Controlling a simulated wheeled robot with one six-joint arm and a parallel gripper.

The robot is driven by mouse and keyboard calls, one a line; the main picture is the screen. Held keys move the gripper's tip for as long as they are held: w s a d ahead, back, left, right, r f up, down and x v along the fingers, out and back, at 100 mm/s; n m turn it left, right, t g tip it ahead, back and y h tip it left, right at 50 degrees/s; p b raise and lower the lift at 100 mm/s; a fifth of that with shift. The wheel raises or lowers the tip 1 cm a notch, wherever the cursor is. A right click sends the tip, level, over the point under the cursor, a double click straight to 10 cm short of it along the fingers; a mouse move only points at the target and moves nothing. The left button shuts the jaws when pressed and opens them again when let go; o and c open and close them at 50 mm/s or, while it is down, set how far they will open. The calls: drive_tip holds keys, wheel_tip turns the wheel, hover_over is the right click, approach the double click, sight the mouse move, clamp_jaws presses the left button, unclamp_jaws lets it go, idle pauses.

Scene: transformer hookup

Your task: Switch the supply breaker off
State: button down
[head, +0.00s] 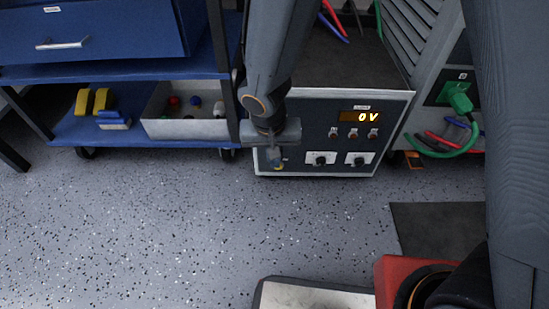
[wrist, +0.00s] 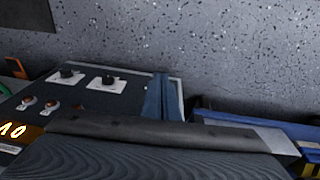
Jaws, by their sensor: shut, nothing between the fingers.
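The supply unit's dark front panel (head: 312,120) shows an orange display (head: 360,117) reading 0 V. Below it are several small round lamps or buttons (head: 353,134) and two dark rotary knobs on white plates, the left knob (head: 320,159) and right knob (head: 358,160). My gripper (head: 275,158) is shut and empty, pointing down in front of the panel's left part. A small yellow part (head: 279,165) shows beside the fingertips. I cannot make out the supply breaker; my gripper covers that part of the panel. In the wrist view my shut fingers (wrist: 163,97) overlap the panel's edge, beside the knobs (wrist: 108,82); contact is unclear.
A blue cart (head: 130,130) stands left of the unit, with a light bin (head: 187,125) and yellow items on its lower shelf. A grey louvred cabinet with a green plug (head: 459,98) and cables stands at right. Speckled floor (head: 150,230) in front is largely clear.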

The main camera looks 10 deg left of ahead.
drive_tip(key=s+r+p, duration=0.2)
drive_tip(key=s+r, duration=0.2)
drive_tip(key=s, duration=0.6)
drive_tip(key=shift+s+d+r, duration=0.2)
drive_tip(key=shift+d+r, duration=0.05)
drive_tip(key=shift+r, duration=0.1)
drive_tip(key=s+d+r+n+g+y+p, duration=0.1)
drive_tip(key=s+d+r+n, duration=0.15)
drive_tip(key=r, duration=0.55)
drive_tip(key=s+d+r+n+y+p, duration=0.1)
drive_tip(key=s+r+p, duration=0.15)
drive_tip(key=r, duration=0.55)
drive_tip(key=s+d+r+n+g+p, duration=0.1)
drive_tip(key=s+d+r+n, duration=0.15)
drive_tip(key=r, duration=0.55)
drive_tip(key=d+r+m+p, duration=0.2)
drive_tip(key=d+r+p, duration=0.4)
drive_tip(key=r+p, duration=0.3)
drive_tip(key=d+r+m+h+p, duration=0.1)
drive_tip(key=d+r+m+p, duration=0.2)
drive_tip(key=d+r+p, duration=0.4)
drive_tip(key=d+r+m+p, duration=0.2)
drive_tip(key=d+r+p, duration=0.4)
drive_tip(key=r+p, duration=0.6)
drive_tip(key=p, duration=0.9)
drive_tip(key=shift+s+d+r+m, duration=0.15)
drive_tip(key=shift+d+m, duration=0.15)
drive_tip(key=shift+d, duration=0.1)
